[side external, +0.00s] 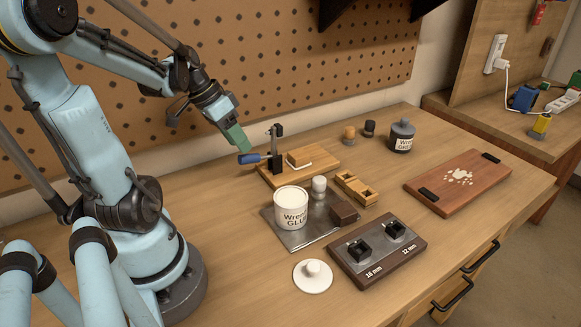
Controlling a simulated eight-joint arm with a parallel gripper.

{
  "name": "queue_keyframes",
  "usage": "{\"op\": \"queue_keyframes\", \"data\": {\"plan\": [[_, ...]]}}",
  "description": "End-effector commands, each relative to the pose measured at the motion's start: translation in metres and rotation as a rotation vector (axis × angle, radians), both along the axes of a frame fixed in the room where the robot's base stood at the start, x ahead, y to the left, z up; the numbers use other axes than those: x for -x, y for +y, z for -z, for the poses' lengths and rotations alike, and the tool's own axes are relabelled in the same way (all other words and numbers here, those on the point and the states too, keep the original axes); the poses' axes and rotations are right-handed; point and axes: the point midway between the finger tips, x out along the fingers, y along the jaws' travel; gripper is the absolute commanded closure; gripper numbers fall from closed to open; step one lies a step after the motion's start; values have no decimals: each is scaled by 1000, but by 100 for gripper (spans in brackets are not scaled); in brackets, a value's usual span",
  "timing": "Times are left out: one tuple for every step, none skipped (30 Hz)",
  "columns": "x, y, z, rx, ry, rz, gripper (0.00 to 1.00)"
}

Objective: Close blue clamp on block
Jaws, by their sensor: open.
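The clamp has a blue handle (249,158) pointing left and a black upright frame (276,142). It stands on a wooden board (270,181) against the pegboard side of the bench. A small wooden block (299,156) lies on the board just right of the clamp's upright, with a pale strip along its near side. My gripper (243,149), with green fingers, points down directly above the blue handle. It is open and holds nothing. At this size I cannot tell whether the fingers touch the handle or how far the clamp is closed.
A glue can (292,212) and a dark brown block (344,211) stand on a metal tray (300,238) in front. Right of it are a slotted wooden piece (356,188) and a dark fixture marked 18 mm and 12 mm (375,272). Bare bench lies left of the tray.

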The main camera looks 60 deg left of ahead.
Motion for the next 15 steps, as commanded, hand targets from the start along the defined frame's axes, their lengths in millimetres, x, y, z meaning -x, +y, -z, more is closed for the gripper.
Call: {"op": "queue_keyframes", "data": {"plan": [[-3,-1,6,0,1,2,49],[-5,-2,10,1,1,1,49],[-6,-2,14,1,1,1,49],[-8,-3,17,0,1,2,49],[-9,-4,21,0,1,2,49],[-11,-5,24,1,1,1,49],[-12,-5,27,1,1,1,49],[-13,-5,30,0,0,0,49],[-14,-5,33,0,0,0,49],[-15,-6,35,0,0,1,49],[-16,-6,36,0,0,1,49],[-17,-7,38,0,0,1,49],[-18,-7,40,0,0,1,49],[-18,-7,41,0,0,1,49],[-18,-7,42,0,0,0,49]]}}
